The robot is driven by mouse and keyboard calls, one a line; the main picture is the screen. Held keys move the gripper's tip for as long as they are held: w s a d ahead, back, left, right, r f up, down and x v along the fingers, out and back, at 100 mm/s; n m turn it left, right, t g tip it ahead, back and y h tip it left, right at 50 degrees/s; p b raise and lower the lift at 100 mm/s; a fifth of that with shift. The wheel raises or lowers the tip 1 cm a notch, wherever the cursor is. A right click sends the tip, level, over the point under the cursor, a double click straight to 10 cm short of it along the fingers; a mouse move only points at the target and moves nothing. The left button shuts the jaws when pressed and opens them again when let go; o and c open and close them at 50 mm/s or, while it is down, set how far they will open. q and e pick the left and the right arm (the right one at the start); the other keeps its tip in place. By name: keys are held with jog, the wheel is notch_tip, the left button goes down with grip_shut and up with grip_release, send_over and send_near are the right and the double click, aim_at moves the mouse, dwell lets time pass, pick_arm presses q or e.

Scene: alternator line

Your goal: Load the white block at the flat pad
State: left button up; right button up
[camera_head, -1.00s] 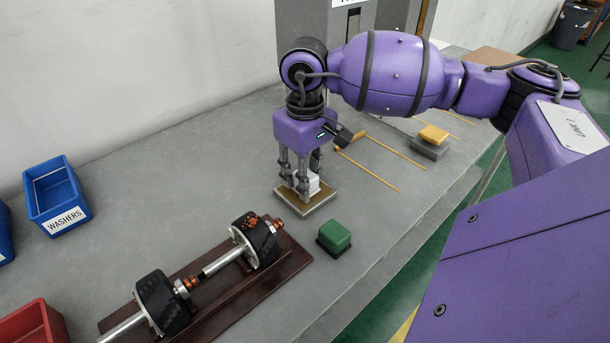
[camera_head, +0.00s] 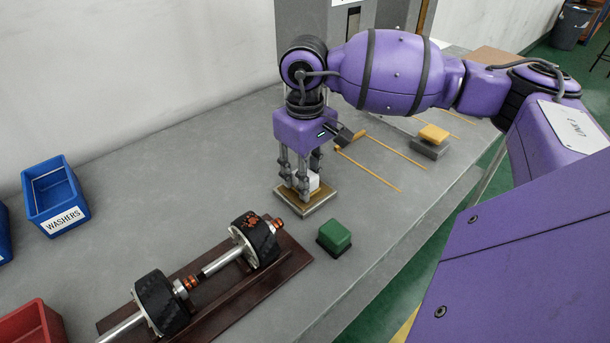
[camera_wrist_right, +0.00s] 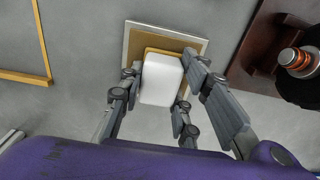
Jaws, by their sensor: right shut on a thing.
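The white block (camera_head: 313,181) is between the fingers of my right gripper (camera_head: 303,190), which is shut on it. The block is at the flat pad (camera_head: 306,208), a square plate with a tan-brown top and pale rim on the bench. In the right wrist view the white block (camera_wrist_right: 161,80) sits between the fingertips of my right gripper (camera_wrist_right: 158,85), over the pad (camera_wrist_right: 133,42). A yellowish edge shows just beyond the block. I cannot tell whether the block touches the pad. My left gripper is not in view.
A green block (camera_head: 334,236) stands close in front of the pad. A rotor shaft (camera_head: 215,265) lies on a dark red stand at the lower left. A blue washers bin (camera_head: 56,195) is at left. A yellow block (camera_head: 433,133) on a grey base and thin yellow rails (camera_head: 368,170) are to the right.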

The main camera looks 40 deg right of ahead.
jog(key=shift+s+f, duration=0.1)
dwell(0.3)
jog(key=shift+r+p, duration=1.4)
jog(key=shift+r, duration=2.2)
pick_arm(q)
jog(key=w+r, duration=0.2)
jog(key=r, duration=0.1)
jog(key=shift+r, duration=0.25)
